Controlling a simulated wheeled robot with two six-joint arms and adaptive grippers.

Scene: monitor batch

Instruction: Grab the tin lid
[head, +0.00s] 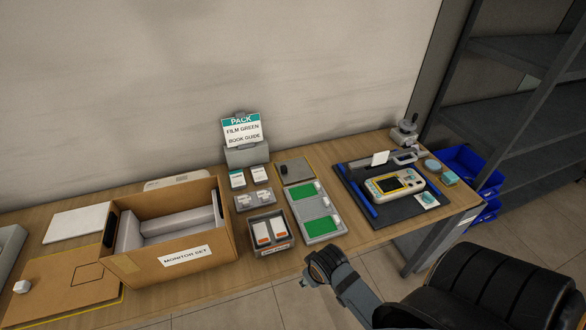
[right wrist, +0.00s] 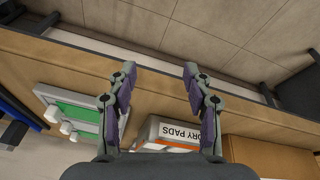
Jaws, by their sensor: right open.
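A small round tin with a teal top (head: 432,165) sits at the right end of the table, beside the dark mat; it may be the tin lid, but it is too small to tell lid from body. My right gripper is open and empty in the right wrist view (right wrist: 160,70), over the table's front edge, with the pads box close by its fingers. In the head view my right arm comes up from the bottom, in front of the table and well left of the round tin. The round tin is not seen in the right wrist view. My left gripper is not in view.
A dark mat (head: 378,212) holds a handheld monitor (head: 396,186) and blue bars. A grey tray with green panels (head: 312,210), a box of pads (head: 269,233) and a "MONITOR SET" carton (head: 225,249) stand leftward.

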